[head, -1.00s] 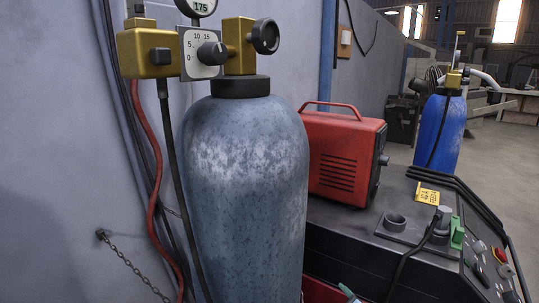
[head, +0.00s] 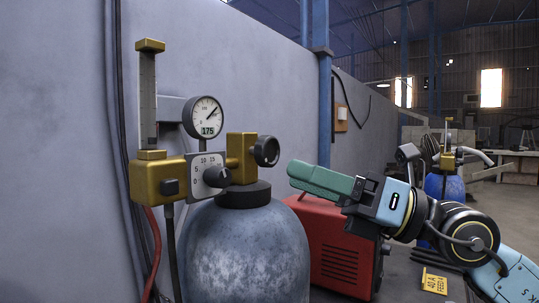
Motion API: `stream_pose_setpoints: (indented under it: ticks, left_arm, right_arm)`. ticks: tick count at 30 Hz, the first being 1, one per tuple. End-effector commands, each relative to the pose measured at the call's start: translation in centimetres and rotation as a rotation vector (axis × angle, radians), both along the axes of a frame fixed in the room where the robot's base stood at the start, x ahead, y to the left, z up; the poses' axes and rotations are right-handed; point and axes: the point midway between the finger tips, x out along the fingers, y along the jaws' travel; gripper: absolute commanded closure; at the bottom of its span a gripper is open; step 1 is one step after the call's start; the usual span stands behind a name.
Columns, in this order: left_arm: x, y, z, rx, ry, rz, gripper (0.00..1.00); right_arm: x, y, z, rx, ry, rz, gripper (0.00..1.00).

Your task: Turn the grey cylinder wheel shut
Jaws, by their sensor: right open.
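The grey cylinder (head: 245,255) stands upright against the wall, its lower part cut off by the frame. The black wheel (head: 266,151) sits on the right side of the brass valve (head: 240,158) on top of the cylinder. How far the wheel is turned cannot be told. My right gripper (head: 295,177) comes in from the right with green fingers pointing left at the wheel. It is open and empty, to the right of and slightly below the wheel in the picture, apart from it. Its fingers overlap in this view, so the gap is hard to see. My left gripper is not in view.
A gauge (head: 206,117), a grey dial (head: 211,176) and a brass regulator block (head: 159,181) crowd the valve's left. A red machine (head: 338,248) stands right of the cylinder, below my right gripper. A blue cylinder (head: 445,187) is farther back.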

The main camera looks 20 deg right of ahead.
Motion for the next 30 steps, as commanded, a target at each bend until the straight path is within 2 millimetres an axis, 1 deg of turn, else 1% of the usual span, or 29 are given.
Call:
stream_pose_setpoints:
  ticks: [1, 3, 6, 9, 12, 14, 17, 24, 30]
  left_arm:
    - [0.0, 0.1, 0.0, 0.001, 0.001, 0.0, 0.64]
    - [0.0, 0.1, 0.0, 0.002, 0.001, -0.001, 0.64]
    - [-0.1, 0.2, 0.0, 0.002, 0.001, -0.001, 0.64]
    - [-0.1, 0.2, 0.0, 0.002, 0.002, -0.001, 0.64]
    - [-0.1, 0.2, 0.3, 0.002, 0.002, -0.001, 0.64]
    - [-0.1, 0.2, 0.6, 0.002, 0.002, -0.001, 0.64]
    - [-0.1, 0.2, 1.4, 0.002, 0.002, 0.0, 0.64]
    - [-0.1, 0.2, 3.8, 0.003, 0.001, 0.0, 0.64]
    - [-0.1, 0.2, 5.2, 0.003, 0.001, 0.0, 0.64]
  right_arm:
    - [0.3, -0.9, 0.7, -0.127, -0.046, -0.077, 0.28]
    - [1.0, -2.4, 1.2, -0.271, -0.077, -0.184, 0.28]
    - [1.7, -4.6, 1.9, -0.405, -0.101, -0.314, 0.28]
    - [2.1, -6.1, 2.4, -0.475, -0.106, -0.393, 0.28]
    - [2.5, -6.5, 2.7, -0.5, -0.105, -0.426, 0.28]
    - [3.0, -6.3, 2.8, -0.501, -0.105, -0.429, 0.28]
    - [4.1, -5.3, 2.9, -0.499, -0.105, -0.424, 0.28]
    - [8.1, -2.1, 3.0, -0.497, -0.104, -0.421, 0.28]
    - [10.9, 0.2, 2.9, -0.499, -0.105, -0.423, 0.28]
